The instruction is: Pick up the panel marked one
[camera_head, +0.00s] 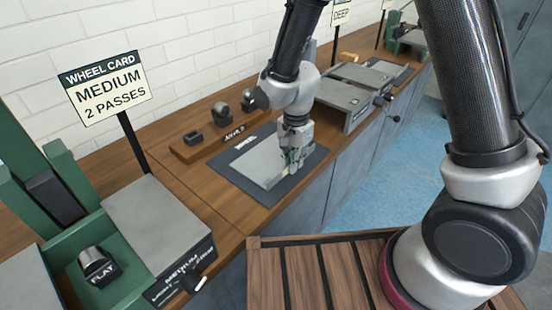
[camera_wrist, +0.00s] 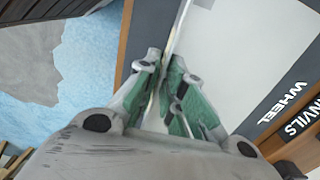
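A flat light-grey panel (camera_head: 262,162) lies on a dark mat (camera_head: 232,177) on the wooden bench. I cannot read a number on it. My gripper (camera_head: 291,155) points down at the panel's right edge. In the wrist view, the panel (camera_wrist: 225,45) fills the upper right, and its thin pale edge runs down between the green-padded fingertips of my gripper (camera_wrist: 165,75). The fingers are close together, one on each side of that edge, and look shut on it. The fingers hide part of the edge.
A wooden block with dark pieces (camera_head: 220,128) stands behind the mat. A green machine and a "WHEEL CARD" sign (camera_head: 107,88) are at the left; a grey-topped fixture (camera_head: 350,88) is at the right. Blue floor (camera_head: 385,165) lies beyond the bench front.

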